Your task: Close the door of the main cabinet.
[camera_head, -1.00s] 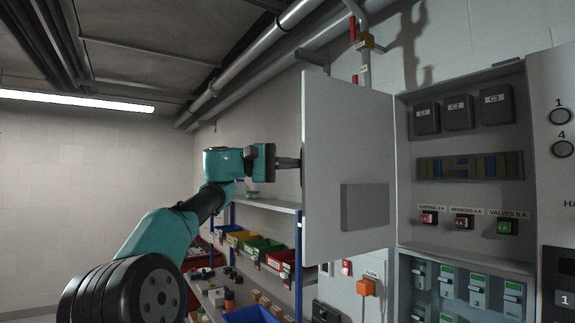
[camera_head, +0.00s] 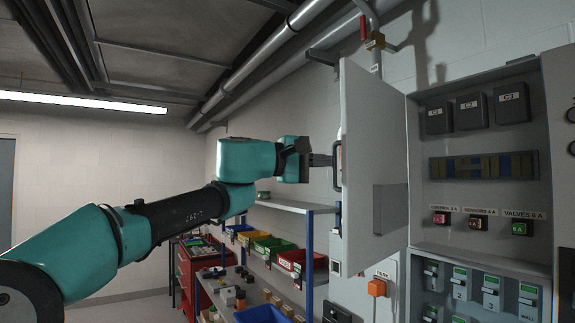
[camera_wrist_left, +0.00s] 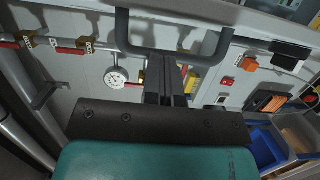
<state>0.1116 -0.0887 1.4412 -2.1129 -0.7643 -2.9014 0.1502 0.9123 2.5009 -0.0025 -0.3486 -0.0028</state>
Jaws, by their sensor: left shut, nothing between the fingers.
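The main cabinet door (camera_head: 372,130) stands open at the cabinet's left side, seen steeply from its inner face. A dark handle (camera_head: 338,165) shows at its free edge, on the outer side. My left gripper (camera_head: 328,160) is at the outer side of the door, its shut fingers pointing right at the handle. In the left wrist view the U-shaped handle (camera_wrist_left: 180,53) crosses just beyond my left fingertips (camera_wrist_left: 167,62); I cannot tell whether they touch. The main cabinet (camera_head: 478,140) shows its open inside with black boxes and labelled switches. My right gripper is not in view.
A shelf with coloured bins (camera_head: 270,245) stands below and left of the door. A lower panel of switches (camera_head: 478,285) sits under the cabinet opening. Pipes run overhead.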

